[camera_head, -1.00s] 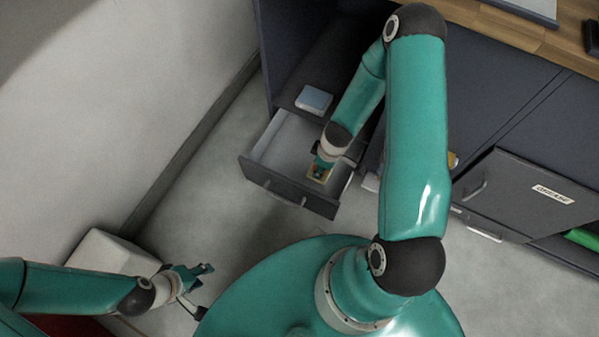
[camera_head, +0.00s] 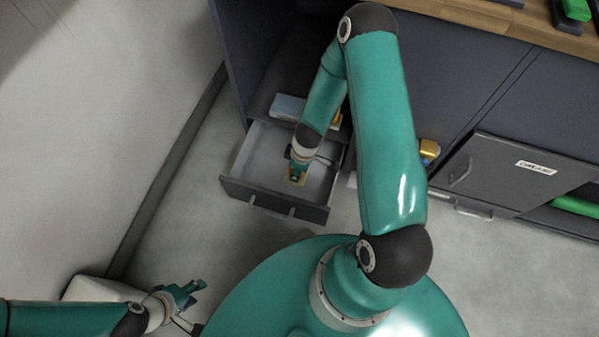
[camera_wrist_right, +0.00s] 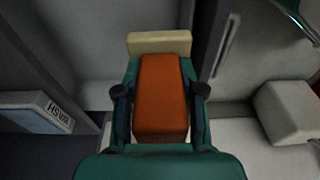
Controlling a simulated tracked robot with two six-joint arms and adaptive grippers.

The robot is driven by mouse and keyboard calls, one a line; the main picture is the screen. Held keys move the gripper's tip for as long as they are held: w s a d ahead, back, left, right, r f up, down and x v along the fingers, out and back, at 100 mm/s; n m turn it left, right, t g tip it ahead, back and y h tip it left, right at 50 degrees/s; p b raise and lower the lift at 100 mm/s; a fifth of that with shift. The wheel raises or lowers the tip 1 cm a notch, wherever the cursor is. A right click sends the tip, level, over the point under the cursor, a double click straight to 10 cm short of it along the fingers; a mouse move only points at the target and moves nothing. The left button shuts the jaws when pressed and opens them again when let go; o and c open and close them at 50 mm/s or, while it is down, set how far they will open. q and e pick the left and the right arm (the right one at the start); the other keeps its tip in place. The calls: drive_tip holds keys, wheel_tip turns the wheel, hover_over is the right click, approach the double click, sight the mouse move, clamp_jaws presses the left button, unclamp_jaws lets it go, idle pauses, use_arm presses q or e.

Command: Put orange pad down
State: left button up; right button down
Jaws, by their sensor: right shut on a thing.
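The orange pad (camera_wrist_right: 160,92) is held between the two fingers of my right gripper (camera_wrist_right: 160,98) in the right wrist view. A beige block-like part (camera_wrist_right: 158,42) shows at its far end; I cannot tell whether it belongs to the pad. In the head view, my right gripper (camera_head: 297,172) is over the open drawer (camera_head: 272,193), inside its outline. The pad is mostly hidden there, and I cannot tell whether it touches the drawer bottom. My left gripper (camera_head: 187,301) is open and empty at the lower left, far from the drawer.
A light blue box (camera_head: 286,106) lies behind the drawer, partly hidden by my right arm. A yellow item (camera_head: 429,150) and a grey door (camera_head: 500,170) are to the right. The wall (camera_head: 100,120) is at left. Drawer floor left of my gripper looks clear.

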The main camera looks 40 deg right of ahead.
wheel_tip(320, 180, down, 13)
drive_tip(key=b, duration=0.6)
drive_tip(key=shift+f+b, duration=1.4)
drive_tip(key=shift+f, duration=1.15)
drive_tip(key=shift+r, duration=0.1)
drive_tip(key=c, duration=0.7)
unclamp_jaws()
wheel_tip(320, 180, up, 12)
drive_tip(key=s+p, duration=0.1)
drive_tip(key=p, duration=0.4)
drive_tip(key=shift+s+d+p, duration=0.25)
drive_tip(key=shift+d+p, duration=0.1)
drive_tip(key=shift+d, duration=0.05)
